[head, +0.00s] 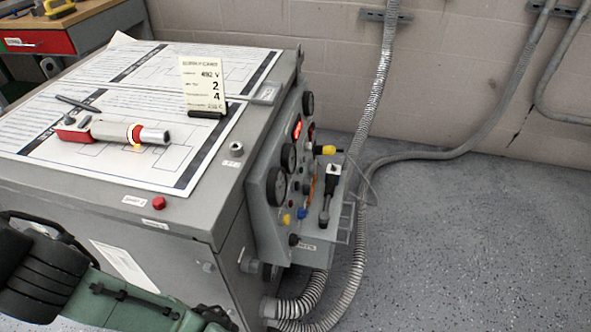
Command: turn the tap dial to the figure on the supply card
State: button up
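The supply card (203,84) stands upright in a dark holder on top of the grey cabinet (232,162). It carries a voltage line and large figures 2 and 4; the smaller print is hard to read. The cabinet's side panel (258,215) is seen at a steep angle. It bears several round dark dials or gauges, among them a large lower one (276,187), one above it (289,157) and a small top one (308,104). I cannot tell which is the tap dial, nor read its setting. My green and black arm shows at lower left; my gripper is not in view.
A red and silver hand tool (115,132) and a dark pen-like item (78,104) lie on printed sheets atop the cabinet. A black-handled lever (327,205), a yellow plug (326,150) and a clear guard (352,192) project from the panel. Conduits run behind. Floor at right is clear.

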aim_at(312, 169)
jog(key=i+l, duration=0.1)
jog(key=l, duration=0.3)
jog(key=i+l+u, duration=0.1)
jog(key=l, duration=0.3)
jog(key=i+l+u, duration=0.1)
jog(key=l, duration=0.3)
jog(key=i+l, duration=0.1)
jog(key=l, duration=0.35)
jog(key=i+j, duration=0.15)
jog(key=j, duration=0.15)
jog(key=i+j, duration=0.15)
jog(key=j, duration=0.2)
jog(key=u, duration=0.05)
